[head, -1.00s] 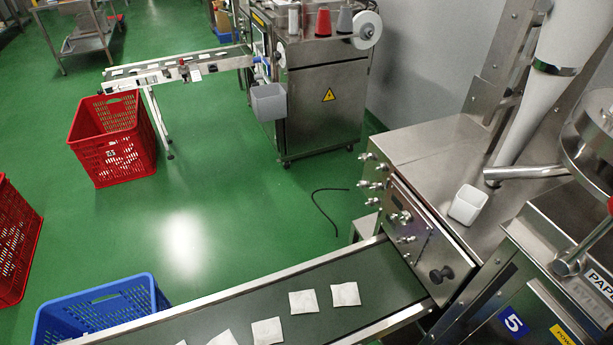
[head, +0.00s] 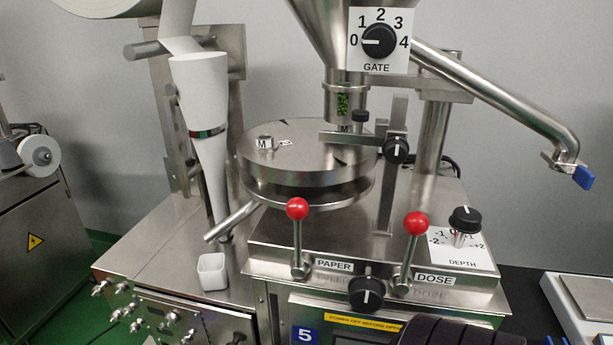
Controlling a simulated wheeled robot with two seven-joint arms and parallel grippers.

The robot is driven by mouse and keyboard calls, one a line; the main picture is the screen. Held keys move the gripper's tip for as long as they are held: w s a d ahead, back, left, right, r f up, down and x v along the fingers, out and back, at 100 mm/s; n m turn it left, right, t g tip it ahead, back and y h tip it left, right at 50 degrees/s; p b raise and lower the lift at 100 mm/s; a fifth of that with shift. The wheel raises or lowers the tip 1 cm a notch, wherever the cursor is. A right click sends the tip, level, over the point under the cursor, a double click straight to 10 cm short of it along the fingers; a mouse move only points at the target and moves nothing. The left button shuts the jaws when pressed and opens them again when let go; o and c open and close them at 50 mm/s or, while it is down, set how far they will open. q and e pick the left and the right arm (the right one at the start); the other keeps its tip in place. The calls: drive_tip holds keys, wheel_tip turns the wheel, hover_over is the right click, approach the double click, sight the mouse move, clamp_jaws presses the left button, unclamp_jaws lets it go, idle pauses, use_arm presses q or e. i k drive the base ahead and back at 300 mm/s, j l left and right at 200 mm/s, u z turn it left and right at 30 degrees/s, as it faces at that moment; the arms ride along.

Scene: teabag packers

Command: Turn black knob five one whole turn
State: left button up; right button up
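The machine with the blue "5" plate (head: 304,335) fills the middle of the head view. A black front knob (head: 366,293) with a white line pointing about straight up sits between the PAPER (head: 333,265) and DOSE (head: 434,280) labels. Other black knobs on this machine are the GATE knob (head: 379,41), pointing to 0, a side knob (head: 397,150) beside the round drum, and the DEPTH knob (head: 464,219). No knob shows the word "five" on it.
Two red-ball levers (head: 297,209) (head: 415,223) stand above the front knob. A white cup (head: 212,271) stands on the steel top at left. A pipe with a blue handle (head: 584,177) reaches right. A scale (head: 583,299) sits at far right.

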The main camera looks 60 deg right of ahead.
sight(367, 291)
drive_tip(key=z, duration=2.05)
